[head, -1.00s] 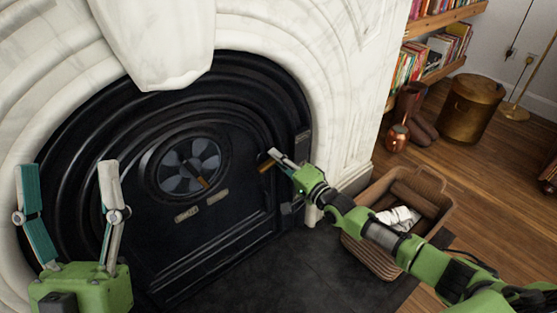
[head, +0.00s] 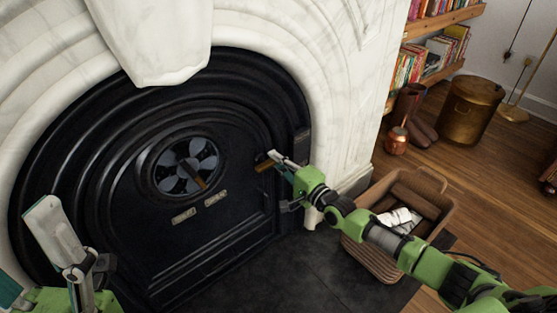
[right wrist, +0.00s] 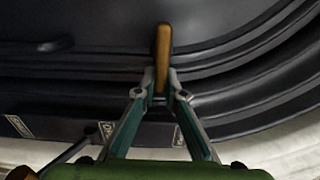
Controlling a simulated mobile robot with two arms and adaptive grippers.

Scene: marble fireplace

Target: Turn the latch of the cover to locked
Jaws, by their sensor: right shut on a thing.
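The black arched cover (head: 230,222) fills the fireplace opening and appears closed. Its latch has a brown bar-shaped handle (head: 264,166) at the cover's right side. My right gripper (head: 274,158) is at this handle with its fingers shut on it. In the right wrist view the handle (right wrist: 163,48) stands upright between the fingertips of the right gripper (right wrist: 160,82), and its lower end is partly hidden by them. My left gripper (head: 38,228) is at the lower left of the head view, apart from the cover, its fingers spread and partly cut off by the edge.
A round vent (head: 187,166) with a brown knob and two small plates (head: 215,197) are on the cover. A white marble surround (head: 345,100) frames it. A wicker basket (head: 372,258) with logs stands right of the dark hearth (head: 290,270). A copper vase (head: 396,140) stands behind.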

